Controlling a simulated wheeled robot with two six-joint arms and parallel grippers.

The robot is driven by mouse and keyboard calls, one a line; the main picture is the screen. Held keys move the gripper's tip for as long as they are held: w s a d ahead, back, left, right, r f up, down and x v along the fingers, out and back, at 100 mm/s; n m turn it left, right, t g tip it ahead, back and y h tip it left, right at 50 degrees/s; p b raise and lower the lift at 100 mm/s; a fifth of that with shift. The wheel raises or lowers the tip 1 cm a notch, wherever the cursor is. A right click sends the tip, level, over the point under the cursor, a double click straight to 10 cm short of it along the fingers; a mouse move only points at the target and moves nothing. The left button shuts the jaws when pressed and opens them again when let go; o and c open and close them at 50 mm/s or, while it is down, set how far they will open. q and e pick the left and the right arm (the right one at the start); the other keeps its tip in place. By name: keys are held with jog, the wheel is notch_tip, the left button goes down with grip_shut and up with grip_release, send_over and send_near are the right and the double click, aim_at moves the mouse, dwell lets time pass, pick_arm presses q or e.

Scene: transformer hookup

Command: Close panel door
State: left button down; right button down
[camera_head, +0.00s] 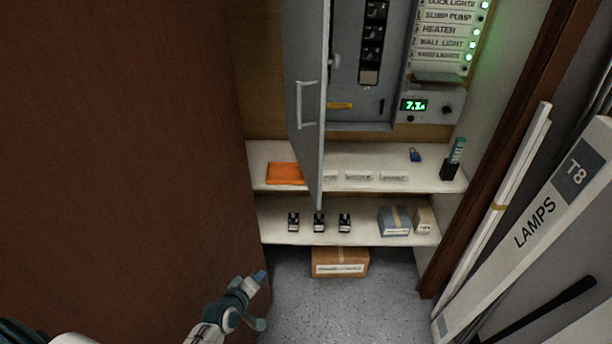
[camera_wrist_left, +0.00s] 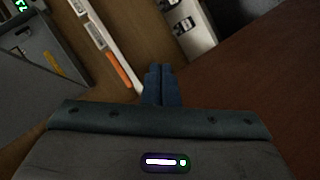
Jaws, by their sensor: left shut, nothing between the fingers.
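The grey panel door (camera_head: 305,85) stands swung open at the left side of the electrical panel (camera_head: 365,60) in the head view. Its light handle (camera_head: 305,104) faces left toward me. In the left wrist view the grey door or panel shows at the upper left (camera_wrist_left: 35,95). My left gripper (camera_head: 260,277) is low in the head view, below and left of the door and apart from it. Its blue fingers (camera_wrist_left: 161,84) are together and empty in the left wrist view. My right gripper is not in view.
Two white shelves (camera_head: 430,172) below the panel hold an orange item (camera_head: 285,174), labelled pieces, black breakers (camera_head: 319,222) and small boxes. A cardboard box (camera_head: 340,262) sits on the floor. A large brown door (camera_head: 120,130) fills the left; a lamp carton (camera_head: 535,225) leans right.

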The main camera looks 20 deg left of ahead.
pick_arm(q)
jog(key=w+d+r+n+t+h+p, duration=0.1)
jog(key=w+r+t, duration=0.1)
jog(key=r, duration=0.6)
jog(key=w+d+r+n+t, duration=0.1)
jog(key=w+r+n, duration=0.1)
jog(key=r, duration=0.7)
jog(key=n+t+h, duration=0.1)
jog(key=t+h, duration=0.1)
send_near(313, 172)
jog(key=s+a, duration=0.4)
jog(key=s, duration=0.2)
jog(key=b+x, duration=0.1)
jog(key=x, duration=0.3)
jog(key=d+b+x, duration=0.1)
jog(key=x, duration=0.3)
jog(key=d+x, duration=0.1)
jog(key=x, duration=0.3)
jog(key=shift+s+b, duration=0.3)
jog(key=shift+b, duration=0.1)
jog(key=shift+w+d, duration=0.2)
jog(key=shift+d, duration=0.2)
jog(key=shift+r+y, duration=0.1)
jog(key=shift+y, duration=0.2)
